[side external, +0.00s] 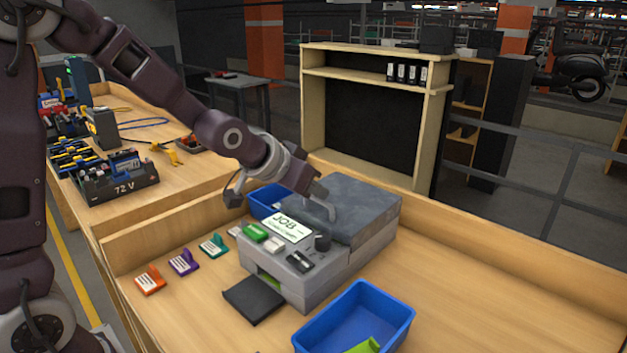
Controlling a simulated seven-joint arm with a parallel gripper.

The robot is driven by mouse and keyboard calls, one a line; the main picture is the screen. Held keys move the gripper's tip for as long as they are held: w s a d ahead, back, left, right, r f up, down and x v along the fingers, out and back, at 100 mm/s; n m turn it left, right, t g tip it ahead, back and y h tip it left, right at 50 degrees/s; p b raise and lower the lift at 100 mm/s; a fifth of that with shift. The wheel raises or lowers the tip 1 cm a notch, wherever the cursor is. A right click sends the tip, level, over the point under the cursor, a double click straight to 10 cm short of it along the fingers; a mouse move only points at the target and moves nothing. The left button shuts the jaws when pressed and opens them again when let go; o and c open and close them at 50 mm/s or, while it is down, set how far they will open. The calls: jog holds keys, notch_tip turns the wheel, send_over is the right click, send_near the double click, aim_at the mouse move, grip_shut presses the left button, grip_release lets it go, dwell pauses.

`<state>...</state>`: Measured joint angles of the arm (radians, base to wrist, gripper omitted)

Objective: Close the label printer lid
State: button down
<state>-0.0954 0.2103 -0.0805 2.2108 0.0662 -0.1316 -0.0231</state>
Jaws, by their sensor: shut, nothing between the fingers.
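The label printer (315,275) is a grey box on the wooden bench, with a job label, a green button and a black knob on its front part. Its dark grey lid (365,205) lies flat, or nearly flat, over the rear part of the body. I cannot tell whether a small gap is left under it. My gripper (322,196) is shut and empty at the lid's left front edge, close to a light grey handle-like piece. I cannot tell whether it touches the lid. A black tray (253,299) sticks out at the printer's front.
A blue bin (397,317) with a green item stands in front right, and another blue bin (268,200) behind the printer. Orange, purple and teal tags (184,262) lie to the left. A raised wooden rim (480,235) runs along the back. The bench right of the printer is clear.

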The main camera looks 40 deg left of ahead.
notch_tip(320, 180, up, 9)
jog(key=s, duration=0.2)
jog(key=s+f+g, duration=0.2)
jog(key=s, duration=1.2)
jog(key=s+f+g, duration=0.2)
jog(key=s+f, duration=0.1)
jog(key=s, duration=1.1)
jog(key=shift+s+d+f, duration=0.15)
jog(key=shift+s+d, duration=0.1)
jog(key=shift+s, duration=0.15)
